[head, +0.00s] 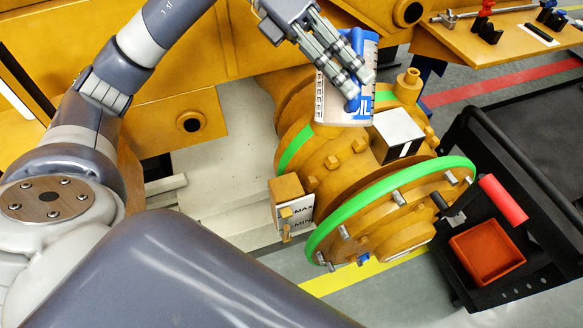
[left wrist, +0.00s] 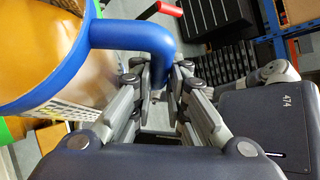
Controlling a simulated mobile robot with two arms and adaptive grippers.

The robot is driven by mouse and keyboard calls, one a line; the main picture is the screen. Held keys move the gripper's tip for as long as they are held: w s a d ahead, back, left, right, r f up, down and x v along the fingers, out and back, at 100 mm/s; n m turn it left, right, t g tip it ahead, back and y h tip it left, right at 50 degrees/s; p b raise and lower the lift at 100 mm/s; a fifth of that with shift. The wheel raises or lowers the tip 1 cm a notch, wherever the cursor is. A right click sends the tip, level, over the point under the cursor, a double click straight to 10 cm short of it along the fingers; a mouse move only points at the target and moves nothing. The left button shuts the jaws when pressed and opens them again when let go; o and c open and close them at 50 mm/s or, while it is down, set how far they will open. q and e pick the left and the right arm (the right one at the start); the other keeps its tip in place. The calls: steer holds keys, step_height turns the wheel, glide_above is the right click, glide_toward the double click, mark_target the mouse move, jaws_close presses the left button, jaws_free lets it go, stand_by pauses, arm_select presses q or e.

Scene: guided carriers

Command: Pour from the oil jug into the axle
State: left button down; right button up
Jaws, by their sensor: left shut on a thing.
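The oil jug (head: 330,97) is a white translucent measuring jug with scale marks and a blue rim and handle. My left gripper (head: 357,95) is shut on its blue handle, which also shows between the fingers in the left wrist view (left wrist: 150,40). Amber oil shows in the jug there. In the head view the jug is in front of the upper part of the axle (head: 330,165), a yellow housing with green rings. A short yellow neck (head: 408,82) stands up just right of the jug. No stream of oil shows. My right gripper is out of view.
A gauge marked MAX and MIN (head: 291,215) sits on the axle's left side. A black cart (head: 480,150) with a red tray (head: 487,252) and a red-handled tool (head: 503,199) stands at right. A yellow shelf with clamps (head: 490,45) is at upper right.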

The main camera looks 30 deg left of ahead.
mark_target(351, 33)
arm_select(q)
steer(key=shift+w+r+p, duration=0.1)
steer(key=shift+r+p, duration=0.25)
steer(key=shift+r, duration=0.15)
steer(key=shift+r+h, duration=0.2)
steer(key=shift+h, duration=0.1)
steer(key=shift+w+a+r+n+g+p, duration=0.2)
steer(key=shift+w+r+n+g+p, duration=0.1)
steer(key=shift+r+p, duration=0.3)
stand_by(0.4)
steer(key=shift+r+h+p, duration=0.25)
steer(key=shift+h+p, duration=0.05)
steer(key=shift+p, duration=0.15)
stand_by(0.4)
steer(key=shift+w+a+r+g+p, duration=0.1)
steer(key=shift+w+r+g+p, duration=0.1)
steer(key=shift+r+g+p, duration=0.1)
steer(key=shift+w+a+r+n, duration=0.1)
steer(key=shift+w+r+n, duration=0.1)
steer(key=shift+n, duration=0.1)
stand_by(0.4)
steer(key=shift+w+a+r+h+p, duration=0.1)
steer(key=shift+r+h+p, duration=0.2)
steer(key=shift+p, duration=0.2)
steer(key=shift+w+r+g, duration=0.1)
steer(key=shift+r+g, duration=0.05)
steer(key=shift+g, duration=0.15)
stand_by(0.5)
